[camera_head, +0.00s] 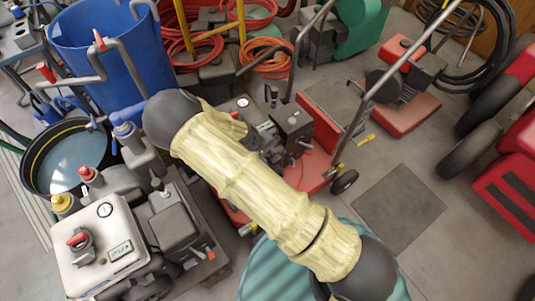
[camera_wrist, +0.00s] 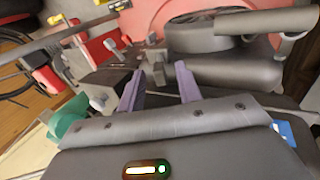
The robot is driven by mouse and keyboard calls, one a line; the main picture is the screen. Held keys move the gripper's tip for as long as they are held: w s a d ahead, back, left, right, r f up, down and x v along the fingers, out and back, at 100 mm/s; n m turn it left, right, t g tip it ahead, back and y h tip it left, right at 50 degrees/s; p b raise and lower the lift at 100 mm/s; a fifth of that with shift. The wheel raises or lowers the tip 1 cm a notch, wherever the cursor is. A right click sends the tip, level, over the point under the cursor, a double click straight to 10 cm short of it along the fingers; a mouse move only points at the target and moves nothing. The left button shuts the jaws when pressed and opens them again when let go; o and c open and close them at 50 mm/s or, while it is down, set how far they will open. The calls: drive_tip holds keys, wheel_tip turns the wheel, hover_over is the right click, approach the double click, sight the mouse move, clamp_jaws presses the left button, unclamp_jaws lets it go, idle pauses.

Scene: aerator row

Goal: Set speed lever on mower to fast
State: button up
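A red-decked machine with a grey engine, the likely mower (camera_head: 318,165), stands mid-floor in the head view, partly hidden by my yellow-sleeved arm. The wrist view shows a red deck and a grey engine with a round cover (camera_wrist: 205,28) close in front of me. A small grey upright piece, perhaps the speed lever (camera_wrist: 155,52), stands just beyond and between my fingertips. Another grey lever-like piece (camera_wrist: 115,45) is to its left. My gripper (camera_wrist: 158,76) has its two purple-grey fingers apart, with nothing clearly held; contact cannot be told. Fast and slow markings are not readable.
A grey-and-white machine with red and yellow caps (camera_head: 105,235) stands at lower left, by a blue barrel (camera_head: 110,50). Another red machine (camera_head: 405,105) is behind, right. Red wheeled equipment (camera_head: 510,180) is at far right. Floor around the dark mat (camera_head: 400,208) is clear.

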drive_tip(key=shift+c, duration=0.4)
clamp_jaws()
drive_tip(key=shift+w+a, duration=0.1)
